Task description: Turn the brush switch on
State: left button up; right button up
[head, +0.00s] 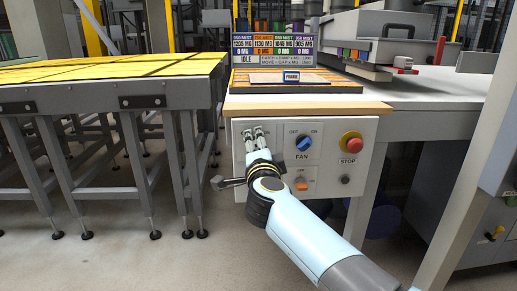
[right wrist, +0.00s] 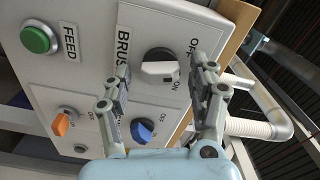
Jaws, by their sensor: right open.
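The brush switch (right wrist: 160,70) is a dark round knob with a white handle on the control panel, under the partly covered BRUSH label. In the right wrist view OFF and ON labels lie on its right side. Its handle lies about level there, its dark-marked end to the right; I cannot tell its setting. My right gripper (head: 256,133) is open in front of the panel (head: 331,125) and hides the switch in the head view. In the right wrist view its two fingers stand apart, one on each side of the knob; contact is not clear. My left gripper is not in view.
The panel also carries a blue FAN knob (head: 303,145), an orange switch (head: 301,185), a red STOP button (head: 350,141) and a green FEED button (right wrist: 38,38). A wooden worktop (head: 300,107) juts above. A yellow-topped table (head: 110,72) stands to the left.

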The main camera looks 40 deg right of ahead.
jog(key=c, duration=1.1)
jog(key=shift+m, duration=0.4)
jog(key=shift+m+p, duration=0.35)
jog(key=shift+m, duration=0.65)
jog(key=m, duration=0.2)
jog(key=shift+f+m, duration=0.15)
jog(key=shift+m, duration=0.25)
jog(key=shift+f+m, duration=0.15)
jog(key=shift+m, duration=3.15)
